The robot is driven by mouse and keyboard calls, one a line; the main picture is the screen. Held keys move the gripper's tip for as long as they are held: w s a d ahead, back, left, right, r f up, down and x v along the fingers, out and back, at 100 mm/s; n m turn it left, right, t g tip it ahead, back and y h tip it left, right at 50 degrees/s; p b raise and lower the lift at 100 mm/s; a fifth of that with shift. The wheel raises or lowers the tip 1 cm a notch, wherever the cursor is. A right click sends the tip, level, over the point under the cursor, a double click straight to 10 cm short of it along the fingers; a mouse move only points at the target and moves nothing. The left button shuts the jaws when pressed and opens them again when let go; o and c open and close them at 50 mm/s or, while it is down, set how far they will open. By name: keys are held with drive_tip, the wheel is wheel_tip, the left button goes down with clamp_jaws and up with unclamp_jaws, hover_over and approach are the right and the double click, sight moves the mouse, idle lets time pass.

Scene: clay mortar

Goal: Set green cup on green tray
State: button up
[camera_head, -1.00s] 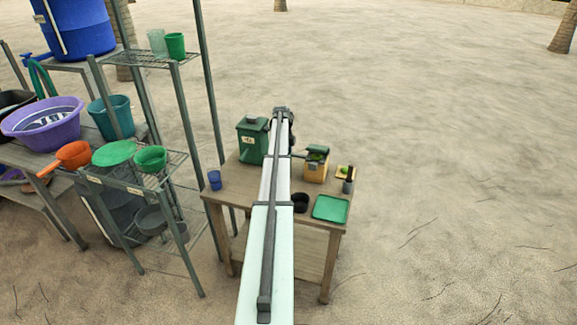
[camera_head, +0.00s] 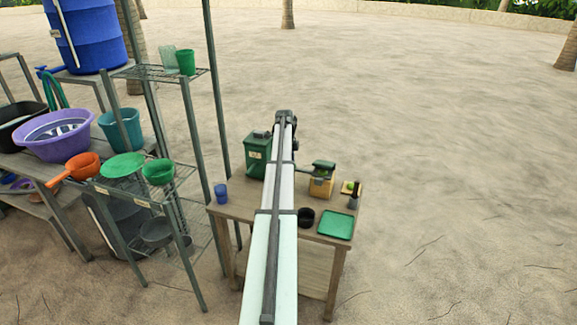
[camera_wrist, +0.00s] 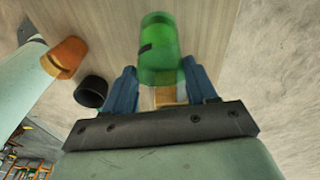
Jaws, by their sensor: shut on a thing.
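In the wrist view, the green cup (camera_wrist: 160,40) is between the two blue fingers of my gripper (camera_wrist: 160,68), which is shut on it. A dark mark shows on its side.
A black bowl (camera_head: 305,217) is left of the tray. A blue cup (camera_head: 221,193) stands at the table's left edge. A green box (camera_head: 257,157) and a yellowish box (camera_head: 321,184) stand farther back. A wire shelf with bowls and cups rises at left.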

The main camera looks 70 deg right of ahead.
drive_tip(key=s+a+r+n+g+h, duration=0.1)
drive_tip(key=s+a+r+n+g, duration=0.25)
drive_tip(key=s+a, duration=0.8)
drive_tip(key=s+a+f+m+g, duration=0.1)
drive_tip(key=s+a, duration=0.1)
drive_tip(key=s, duration=0.4)
drive_tip(key=s+a+f+m+g, duration=0.1)
drive_tip(key=s+a+f+m, duration=0.1)
drive_tip(key=s, duration=0.4)
drive_tip(key=shift+y, duration=0.3)
drive_tip(key=shift+f, duration=3.1)
drive_tip(key=o, duration=1.4)
drive_tip(key=shift+r, duration=4)
